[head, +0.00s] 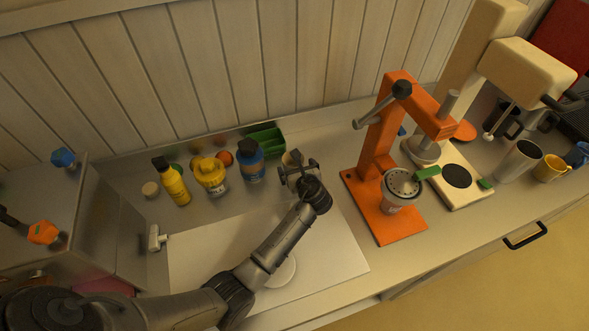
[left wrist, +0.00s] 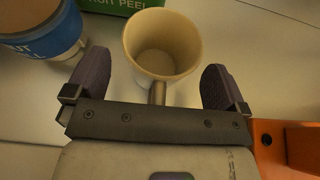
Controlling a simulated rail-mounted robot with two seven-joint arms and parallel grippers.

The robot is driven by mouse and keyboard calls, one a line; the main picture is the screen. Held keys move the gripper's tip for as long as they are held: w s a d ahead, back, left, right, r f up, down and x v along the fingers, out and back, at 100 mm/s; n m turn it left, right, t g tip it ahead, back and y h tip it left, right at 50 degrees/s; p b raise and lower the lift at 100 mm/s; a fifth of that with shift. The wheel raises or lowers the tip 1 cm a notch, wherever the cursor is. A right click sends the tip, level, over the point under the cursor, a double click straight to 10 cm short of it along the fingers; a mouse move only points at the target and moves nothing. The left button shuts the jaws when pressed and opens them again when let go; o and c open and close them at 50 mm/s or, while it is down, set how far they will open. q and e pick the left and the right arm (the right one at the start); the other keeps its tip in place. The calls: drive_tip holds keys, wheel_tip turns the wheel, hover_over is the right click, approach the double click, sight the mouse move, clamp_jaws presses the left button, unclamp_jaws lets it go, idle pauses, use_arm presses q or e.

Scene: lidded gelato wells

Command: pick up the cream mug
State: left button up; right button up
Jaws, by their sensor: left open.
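The cream mug (left wrist: 163,50) stands upright and looks empty in the left wrist view, with its handle pointing toward my gripper's palm. In the head view only a bit of the mug (head: 289,158) shows behind my gripper. My left gripper (left wrist: 156,76) is open, one dark finger on each side of the mug's near part, with a gap on both sides. In the head view my left gripper (head: 299,172) is at the back of the counter. My right gripper is not in view.
Left of the mug stands a blue tub (head: 250,162), also close by in the left wrist view (left wrist: 42,30). A green box (head: 266,141) is just behind. An orange press (head: 383,222) stands to the right. A yellow jar (head: 211,176) and yellow bottle (head: 173,184) stand further left.

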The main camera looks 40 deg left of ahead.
use_arm(q)
drive_tip(key=c, duration=1.1)
